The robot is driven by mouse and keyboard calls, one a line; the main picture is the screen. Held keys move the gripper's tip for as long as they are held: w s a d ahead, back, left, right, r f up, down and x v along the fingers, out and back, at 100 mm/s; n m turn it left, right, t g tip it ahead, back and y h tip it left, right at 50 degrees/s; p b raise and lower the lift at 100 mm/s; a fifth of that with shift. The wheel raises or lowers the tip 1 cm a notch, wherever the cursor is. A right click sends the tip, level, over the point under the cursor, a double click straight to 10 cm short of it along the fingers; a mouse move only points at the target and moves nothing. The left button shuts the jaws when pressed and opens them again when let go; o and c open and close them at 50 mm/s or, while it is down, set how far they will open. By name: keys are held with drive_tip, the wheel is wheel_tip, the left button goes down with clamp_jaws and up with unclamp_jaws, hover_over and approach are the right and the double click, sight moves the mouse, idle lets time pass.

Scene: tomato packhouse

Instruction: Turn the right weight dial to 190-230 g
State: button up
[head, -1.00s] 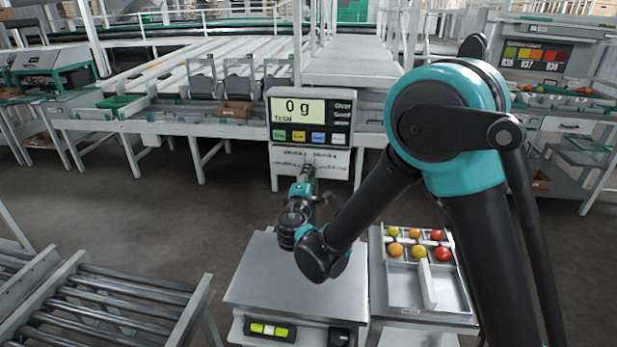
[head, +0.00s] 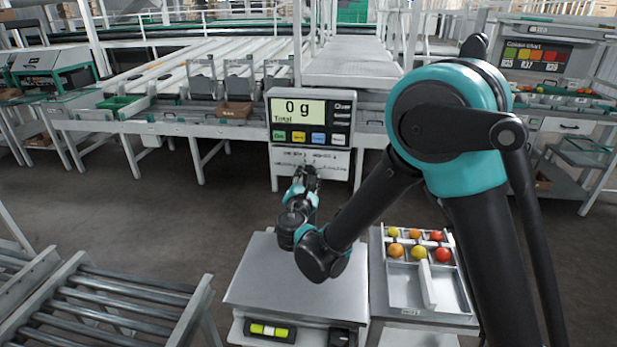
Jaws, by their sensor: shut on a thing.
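The scale's display unit (head: 310,108) stands behind the weighing plate and reads 0 g, Total. Below it is a white dial panel (head: 336,163) with small printed scale markings, too small to read. My gripper (head: 306,170) is at the middle of this panel, seen from behind, and is shut on what appears to be the right weight dial. The dial and my fingertips are mostly hidden by my own wrist, so the dial's pointer and setting cannot be read.
The bare weighing plate (head: 265,285) lies under my arm. A sectioned tray (head: 405,290) with several tomatoes stands at its right. A roller conveyor (head: 115,310) is at the front left. A colour chart (head: 535,55) is at the back right.

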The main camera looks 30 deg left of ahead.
drive_tip(key=shift+n, duration=0.7)
drive_tip(key=o, duration=1.1)
drive_tip(key=shift+o, duration=0.2)
drive_tip(key=v, duration=1.2)
